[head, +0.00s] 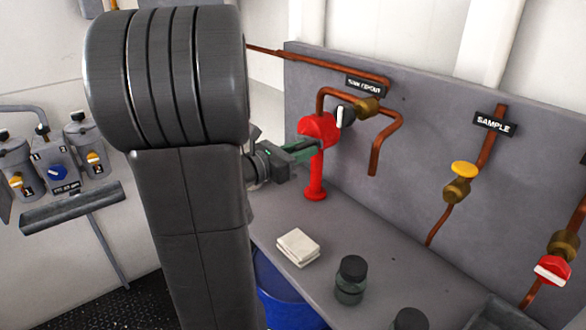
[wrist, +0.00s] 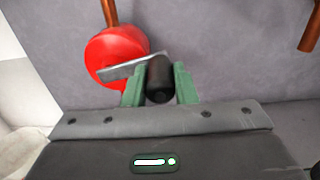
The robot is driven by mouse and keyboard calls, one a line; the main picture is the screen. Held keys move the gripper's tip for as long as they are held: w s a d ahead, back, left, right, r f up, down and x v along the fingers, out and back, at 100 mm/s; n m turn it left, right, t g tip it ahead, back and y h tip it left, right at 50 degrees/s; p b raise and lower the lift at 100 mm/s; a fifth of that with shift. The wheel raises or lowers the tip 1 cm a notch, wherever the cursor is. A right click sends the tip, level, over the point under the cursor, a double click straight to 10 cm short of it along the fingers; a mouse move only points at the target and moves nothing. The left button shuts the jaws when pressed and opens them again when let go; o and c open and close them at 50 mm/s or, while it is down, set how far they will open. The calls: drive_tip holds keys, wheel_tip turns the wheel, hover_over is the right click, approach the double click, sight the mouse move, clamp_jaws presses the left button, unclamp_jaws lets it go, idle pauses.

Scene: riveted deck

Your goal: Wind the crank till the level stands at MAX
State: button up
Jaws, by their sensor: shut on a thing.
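A red pump body (head: 316,128) stands on a red post on the bench, with a copper pipe rising from it. In the wrist view, the red pump (wrist: 112,52) carries a flat metal crank arm (wrist: 130,68) that slants slightly up to the right. A black crank grip (wrist: 160,78) is at its right end. My gripper (wrist: 160,86) has its green fingers on both sides of this grip and is shut on it. In the head view my gripper (head: 308,149) reaches the pump from the left, and the crank is mostly hidden. I cannot make out a level gauge or MAX mark.
A folded white cloth (head: 298,247) and a dark-lidded jar (head: 351,280) stand on the bench. A SAMPLE sign (head: 494,123) hangs above a yellow-knobbed valve (head: 464,169). A red-handled valve (head: 552,269) is at right. A blue bucket (head: 285,295) is below the bench.

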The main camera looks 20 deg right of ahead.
drive_tip(key=w+a+f+b, duration=0.2)
drive_tip(key=w+f+b, duration=0.4)
drive_tip(key=w+f, duration=0.1)
drive_tip(key=shift+w+a+f, duration=0.25)
drive_tip(key=shift+a+f, duration=0.1)
drive_tip(key=shift+f, duration=0.5)
idle(1.1)
